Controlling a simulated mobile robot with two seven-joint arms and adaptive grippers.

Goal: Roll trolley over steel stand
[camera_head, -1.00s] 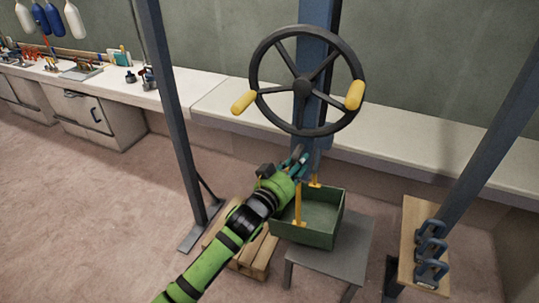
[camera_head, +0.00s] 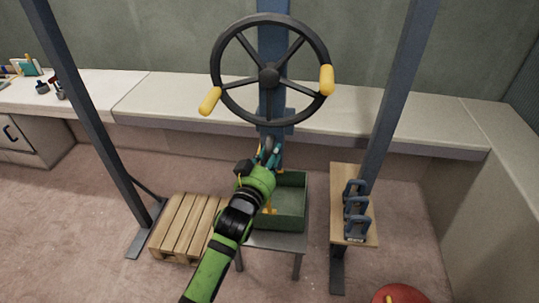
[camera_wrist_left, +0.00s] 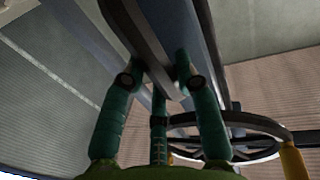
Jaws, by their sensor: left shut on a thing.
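The blue column (camera_head: 273,108) with a black handwheel (camera_head: 268,76) and two yellow grips looks like part of the trolley; its top is out of view. My left gripper (camera_head: 270,156) is shut on a dark grey piece below the wheel. In the left wrist view, the fingers (camera_wrist_left: 155,85) close on a dark bar, with the wheel (camera_wrist_left: 235,130) beyond. A green bin (camera_head: 291,188) with yellow hangers is below the gripper, over the grey steel stand (camera_head: 290,243). Whether the bin touches the stand is unclear. My right gripper is not in view.
A wooden pallet (camera_head: 180,225) lies left of the stand. A wooden board (camera_head: 346,185) with blue-grey shackle-like pieces (camera_head: 356,210) is to the right. Dark frame posts stand on both sides (camera_head: 85,110) (camera_head: 400,90). A white bench (camera_head: 200,100) runs behind. A red round thing (camera_head: 402,294) is front right.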

